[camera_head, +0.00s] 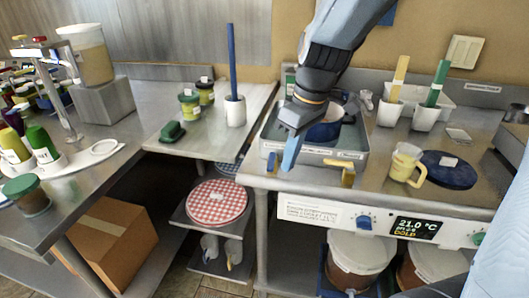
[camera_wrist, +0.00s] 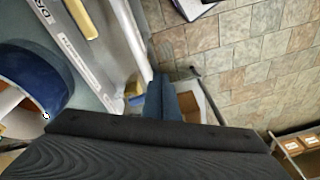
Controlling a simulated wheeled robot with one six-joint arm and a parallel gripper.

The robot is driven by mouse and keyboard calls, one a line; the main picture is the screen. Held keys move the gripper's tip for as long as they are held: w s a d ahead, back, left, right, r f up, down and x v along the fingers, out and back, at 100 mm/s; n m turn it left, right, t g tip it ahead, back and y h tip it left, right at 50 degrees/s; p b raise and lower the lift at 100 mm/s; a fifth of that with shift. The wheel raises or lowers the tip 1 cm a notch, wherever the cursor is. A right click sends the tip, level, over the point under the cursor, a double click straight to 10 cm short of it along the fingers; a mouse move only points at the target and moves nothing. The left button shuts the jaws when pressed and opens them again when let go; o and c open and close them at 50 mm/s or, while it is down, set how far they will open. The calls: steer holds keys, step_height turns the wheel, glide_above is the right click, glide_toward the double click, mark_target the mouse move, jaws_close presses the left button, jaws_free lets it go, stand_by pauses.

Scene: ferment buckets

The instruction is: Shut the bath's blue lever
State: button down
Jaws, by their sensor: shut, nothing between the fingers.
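The fingers show in the wrist view (camera_wrist: 160,100).
A yellow jug (camera_head: 404,162) and a dark blue disc (camera_head: 449,170) stand right of the bath. White cups with coloured handles stand behind. A red-checked round lid (camera_head: 215,203) lies on a low shelf at left. Tiled floor is open in front.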

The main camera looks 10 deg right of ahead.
mark_target(271, 162)
steer(key=w+a+r+n+y, duration=0.1)
steer(key=w+a+r+n, duration=0.4)
steer(key=a+r+n, duration=0.1)
steer(key=shift+r+y+p, duration=0.3)
steer(key=shift+r+p, duration=0.1)
steer(key=shift+r, duration=0.2)
steer(key=shift+d+f+p, duration=0.2)
steer(key=shift+f+p, duration=0.65)
steer(key=shift+f, duration=1.55)
steer(key=shift+d+f+p, duration=0.2)
steer(key=shift+f+p, duration=0.6)
steer(key=shift+f, duration=1.55)
steer(key=shift+s+n+b, duration=0.1)
steer(key=shift+n+b, duration=0.25)
steer(key=shift+n, duration=0.05)
